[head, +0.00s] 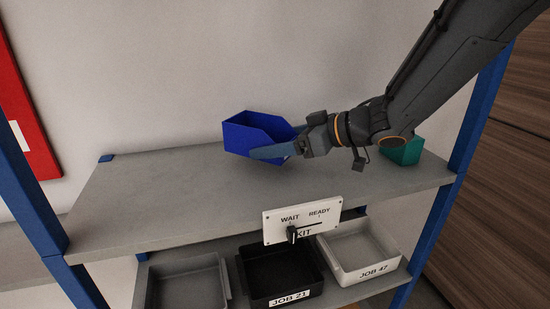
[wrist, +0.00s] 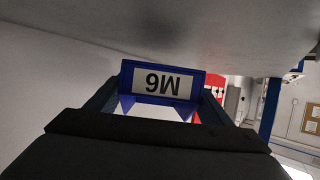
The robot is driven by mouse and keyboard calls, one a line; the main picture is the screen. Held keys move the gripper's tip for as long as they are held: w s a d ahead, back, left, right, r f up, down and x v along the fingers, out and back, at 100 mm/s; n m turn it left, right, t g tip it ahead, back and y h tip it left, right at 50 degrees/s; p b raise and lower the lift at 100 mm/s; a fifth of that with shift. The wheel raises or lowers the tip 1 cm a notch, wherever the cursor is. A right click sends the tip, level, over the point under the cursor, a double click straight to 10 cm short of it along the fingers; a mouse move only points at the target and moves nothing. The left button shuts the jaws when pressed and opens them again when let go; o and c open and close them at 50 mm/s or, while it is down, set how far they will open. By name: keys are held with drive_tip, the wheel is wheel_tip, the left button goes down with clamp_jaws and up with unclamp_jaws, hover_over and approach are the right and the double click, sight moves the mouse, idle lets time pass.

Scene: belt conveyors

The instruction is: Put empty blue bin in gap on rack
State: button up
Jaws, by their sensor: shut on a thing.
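The blue bin (head: 241,139) is over the middle of the rack's top shelf (head: 150,205), toward the back. Its visible inside looks empty. My gripper (head: 283,149) is shut on the bin from its right side. Whether the bin touches the shelf or hangs just above it, I cannot tell. In the wrist view the blue bin (wrist: 125,76) shows a white label reading M6, upside down, between my fingers. A teal bin (head: 402,152) stands at the right end of the top shelf, partly hidden by my arm.
The top shelf is bare left of the blue bin. Below are a grey tray (head: 188,285), a black JOB 21 tray (head: 278,270) and a white JOB 47 tray (head: 358,250). Blue posts (head: 480,110) flank the rack.

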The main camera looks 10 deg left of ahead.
sight(275, 170)
drive_tip(key=shift+f, duration=2.15)
drive_tip(key=shift+f, duration=0.1)
drive_tip(key=o, duration=1.1)
